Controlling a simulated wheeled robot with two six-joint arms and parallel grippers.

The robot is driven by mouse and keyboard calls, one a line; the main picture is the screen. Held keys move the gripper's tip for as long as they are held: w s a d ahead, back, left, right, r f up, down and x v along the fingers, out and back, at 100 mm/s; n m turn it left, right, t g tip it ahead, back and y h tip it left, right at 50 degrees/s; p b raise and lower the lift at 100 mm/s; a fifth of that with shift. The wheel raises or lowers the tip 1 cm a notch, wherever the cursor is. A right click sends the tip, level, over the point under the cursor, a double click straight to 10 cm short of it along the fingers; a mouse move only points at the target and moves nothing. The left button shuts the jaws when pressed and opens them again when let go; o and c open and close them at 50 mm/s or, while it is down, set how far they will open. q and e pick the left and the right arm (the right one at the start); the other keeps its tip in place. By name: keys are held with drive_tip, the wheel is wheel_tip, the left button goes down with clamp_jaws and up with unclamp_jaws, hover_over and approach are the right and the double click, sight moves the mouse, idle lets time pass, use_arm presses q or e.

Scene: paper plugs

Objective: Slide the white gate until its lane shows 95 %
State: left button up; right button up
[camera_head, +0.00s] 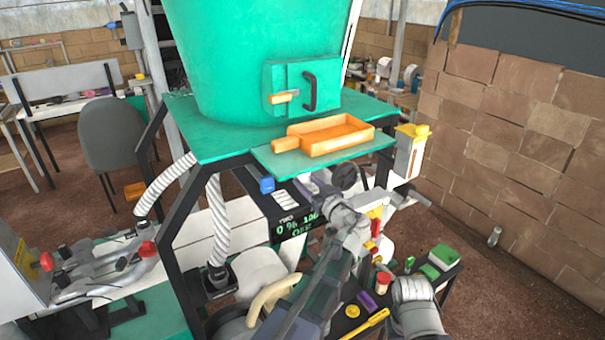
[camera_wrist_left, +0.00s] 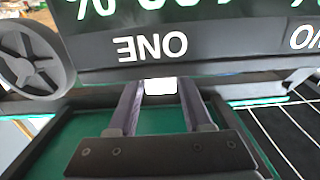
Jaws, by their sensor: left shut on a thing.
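A white block, the visible part of the white gate (camera_wrist_left: 160,86), sits between the two fingers of my left gripper (camera_wrist_left: 161,100) in the left wrist view, just below the black display panel (camera_wrist_left: 220,65). The fingers are shut on it. In the head view my left gripper (camera_head: 322,190) is beside the dark display panel (camera_head: 290,222) under the green shelf, and the gate cannot be made out there. The panel carries green and white figures with percent signs; its lane readings are cut off or too small to read surely. My right gripper is not clearly seen.
An orange tray (camera_head: 330,135) lies on the green shelf (camera_head: 270,160) just above. A large green hopper (camera_head: 250,60) stands behind. A white ribbed hose (camera_head: 217,220) hangs left of the panel. A dark bench with small items (camera_head: 440,262) is at lower right.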

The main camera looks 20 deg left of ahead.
sight(305, 181)
use_arm(q)
drive_tip(key=shift+c, duration=1)
drive_tip(key=o, duration=1.3)
drive_tip(key=shift+c, duration=0.2)
drive_tip(key=shift+v, duration=1.95)
